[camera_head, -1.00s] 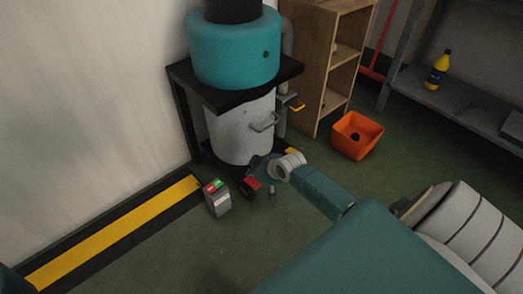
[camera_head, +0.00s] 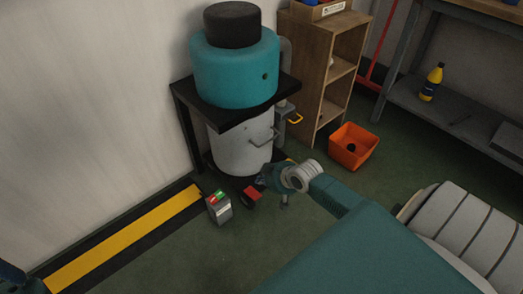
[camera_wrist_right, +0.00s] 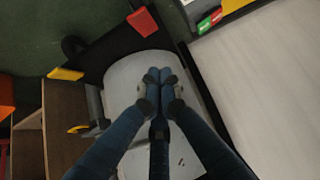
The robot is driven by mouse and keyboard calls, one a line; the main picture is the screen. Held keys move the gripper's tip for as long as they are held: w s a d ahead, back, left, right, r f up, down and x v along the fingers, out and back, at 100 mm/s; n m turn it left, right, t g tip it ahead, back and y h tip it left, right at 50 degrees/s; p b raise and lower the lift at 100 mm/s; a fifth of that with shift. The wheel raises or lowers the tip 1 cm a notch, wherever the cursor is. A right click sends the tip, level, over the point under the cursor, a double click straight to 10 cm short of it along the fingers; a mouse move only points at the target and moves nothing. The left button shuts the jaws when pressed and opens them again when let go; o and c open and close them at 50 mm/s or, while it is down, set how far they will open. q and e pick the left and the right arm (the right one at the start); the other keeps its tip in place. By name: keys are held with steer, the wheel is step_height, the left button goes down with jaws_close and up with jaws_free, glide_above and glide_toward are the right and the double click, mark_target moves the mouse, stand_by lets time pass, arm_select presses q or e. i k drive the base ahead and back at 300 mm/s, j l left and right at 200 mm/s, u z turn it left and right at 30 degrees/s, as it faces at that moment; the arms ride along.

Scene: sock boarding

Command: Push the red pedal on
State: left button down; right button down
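The red pedal (camera_head: 252,193) is low on the floor in front of the white drum under the teal tank. It also shows near the top of the right wrist view (camera_wrist_right: 73,47), beside a black base. My right gripper (camera_head: 262,181) is close beside the pedal, just right of and above it in the head view. In the right wrist view its fingertips (camera_wrist_right: 158,76) are together with nothing between them, and the pedal lies apart beyond them. A dark part of my left arm shows at the bottom left corner of the head view; its fingers cannot be made out.
A grey box (camera_head: 219,209) with green and red buttons stands left of the pedal. A yellow pedal (camera_wrist_right: 65,74) shows in the wrist view. The white drum (camera_head: 240,150) is behind the gripper. An orange bin (camera_head: 366,158) and wooden shelf (camera_head: 309,80) are to the right. Floor in front is clear.

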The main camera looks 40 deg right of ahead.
mark_target(251, 192)
steer(key=k+l, duration=0.1)
steer(key=k, duration=0.9)
